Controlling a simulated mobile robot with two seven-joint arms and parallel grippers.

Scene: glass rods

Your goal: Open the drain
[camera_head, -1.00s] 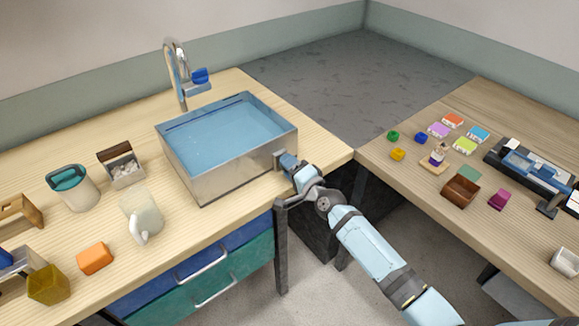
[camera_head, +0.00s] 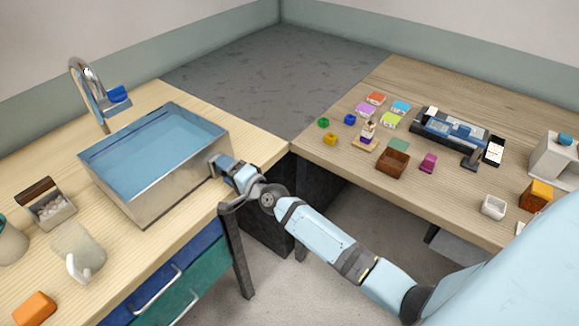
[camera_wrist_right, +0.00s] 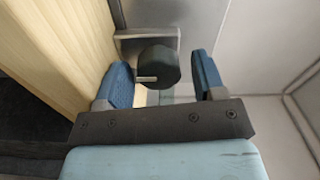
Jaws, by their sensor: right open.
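A metal sink (camera_head: 165,192) filled with blue water (camera_head: 155,148) stands on the light wooden counter. My right gripper (camera_head: 222,166) is at the sink's right side wall, low down. In the right wrist view, a dark round knob (camera_wrist_right: 158,66) with a small light pin is mounted by a grey metal plate (camera_wrist_right: 148,38) on the wall. The blue fingers of my right gripper (camera_wrist_right: 163,84) are open on either side of the knob, with gaps at both sides. In the head view the gripper hides the knob. My left gripper is not in view.
A faucet (camera_head: 88,92) with a blue handle stands behind the sink. A pitcher (camera_head: 78,250), a box of white pieces (camera_head: 48,205) and an orange block (camera_head: 34,309) are on the counter's left. A second table (camera_head: 350,185) at right holds several small items.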

